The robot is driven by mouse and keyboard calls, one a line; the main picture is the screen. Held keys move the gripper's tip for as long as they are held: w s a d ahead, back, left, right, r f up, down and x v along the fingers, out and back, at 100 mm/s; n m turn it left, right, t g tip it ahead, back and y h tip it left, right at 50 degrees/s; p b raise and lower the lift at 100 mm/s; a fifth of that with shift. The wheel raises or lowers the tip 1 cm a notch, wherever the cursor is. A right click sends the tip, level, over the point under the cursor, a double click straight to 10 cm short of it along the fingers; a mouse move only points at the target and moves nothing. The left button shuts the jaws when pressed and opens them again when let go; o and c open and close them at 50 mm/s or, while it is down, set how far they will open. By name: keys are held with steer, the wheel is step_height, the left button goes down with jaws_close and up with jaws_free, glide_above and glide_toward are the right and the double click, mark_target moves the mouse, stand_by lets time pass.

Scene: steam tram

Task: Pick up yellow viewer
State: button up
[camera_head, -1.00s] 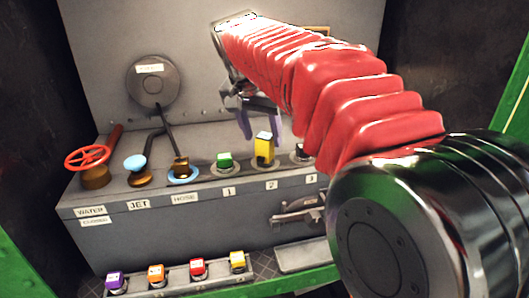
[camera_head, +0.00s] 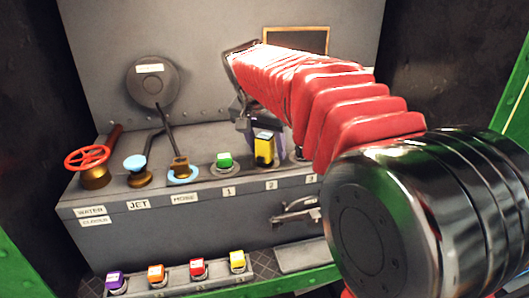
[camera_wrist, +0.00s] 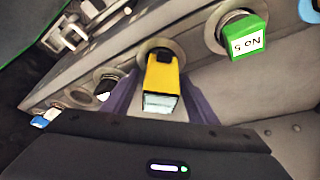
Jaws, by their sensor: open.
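The yellow viewer (camera_head: 264,150), a small yellow block with a pale end, stands upright at the spot labelled 2 on the grey console. In the wrist view the viewer (camera_wrist: 164,72) stands in a round socket, its pale end toward the camera. My gripper (camera_wrist: 160,98) is open, with one purple finger on each side of the viewer. I cannot tell whether the fingers touch it.
A green block (camera_head: 224,160) marked No 5 stands at spot 1, close beside the viewer. A dark piece (camera_head: 297,153) is at spot 3. A red valve wheel (camera_head: 88,157) and levers are at the left. Several coloured blocks sit on the front rail (camera_head: 180,281).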

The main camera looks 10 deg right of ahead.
steer(key=shift+c, duration=0.3)
jaws_close()
stand_by(0.6)
steer(key=shift+r, duration=0.15)
step_height(320, 180, up, 10)
steer(key=shift+f, duration=0.1)
stand_by(0.5)
steer(key=shift+d, duration=0.15)
stand_by(0.4)
steer(key=d+f+n+t+y, duration=0.1)
steer(key=d+n, duration=0.4)
steer(key=d, duration=1.5)
steer(key=shift+f+n+y, duration=0.15)
steer(key=shift+n+y, duration=0.15)
steer(key=shift+y, duration=0.2)
